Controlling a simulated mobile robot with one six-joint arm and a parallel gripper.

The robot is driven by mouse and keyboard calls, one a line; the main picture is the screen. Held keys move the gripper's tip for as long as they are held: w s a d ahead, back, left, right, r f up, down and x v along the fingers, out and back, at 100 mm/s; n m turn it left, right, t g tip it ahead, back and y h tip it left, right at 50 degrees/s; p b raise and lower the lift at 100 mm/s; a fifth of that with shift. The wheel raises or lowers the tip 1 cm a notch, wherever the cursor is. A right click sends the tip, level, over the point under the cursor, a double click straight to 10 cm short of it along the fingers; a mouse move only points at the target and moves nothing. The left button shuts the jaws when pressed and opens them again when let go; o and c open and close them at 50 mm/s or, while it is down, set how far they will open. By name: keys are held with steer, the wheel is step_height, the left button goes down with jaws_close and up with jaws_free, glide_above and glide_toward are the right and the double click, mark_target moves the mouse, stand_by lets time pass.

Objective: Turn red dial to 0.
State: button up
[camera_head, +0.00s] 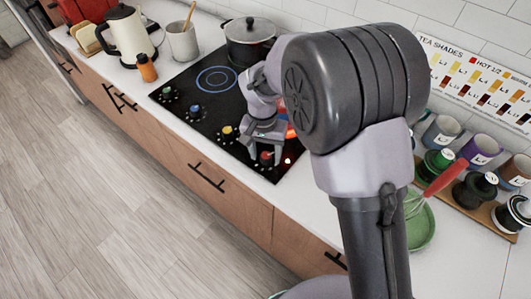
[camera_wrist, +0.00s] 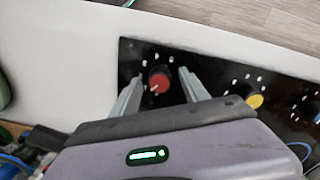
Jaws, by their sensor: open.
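The red dial (camera_wrist: 159,82) sits on the black cooktop (camera_wrist: 215,72) near its end, with a pale pointer mark and small white marks around it. My gripper (camera_wrist: 158,80) is open, with one finger on each side of the red dial and a gap visible on both sides. In the head view the red dial (camera_head: 267,157) shows just below my gripper (camera_head: 262,145) at the cooktop's front right corner. A red-orange glow shows beside my gripper, partly hidden by my arm. Whether the fingertips reach down to the dial's height is hard to tell.
A yellow dial (camera_head: 227,130), a blue dial (camera_head: 195,109) and a green dial (camera_head: 168,91) line the cooktop's front edge. A pot (camera_head: 249,40) stands at the back. Cups, bottles and a green plate (camera_head: 420,225) lie right of my arm. White counter (camera_head: 295,195) beside the cooktop is clear.

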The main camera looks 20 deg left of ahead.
steer(key=shift+c, duration=0.4)
jaws_close()
steer(key=n+p, duration=0.2)
steer(key=n, duration=0.1)
steer(key=shift+r+n, duration=0.1)
steer(key=shift+n, duration=0.3)
steer(key=shift+n+p, duration=0.95)
steer(key=shift+n, duration=1.25)
steer(key=shift+o, duration=0.4)
jaws_free()
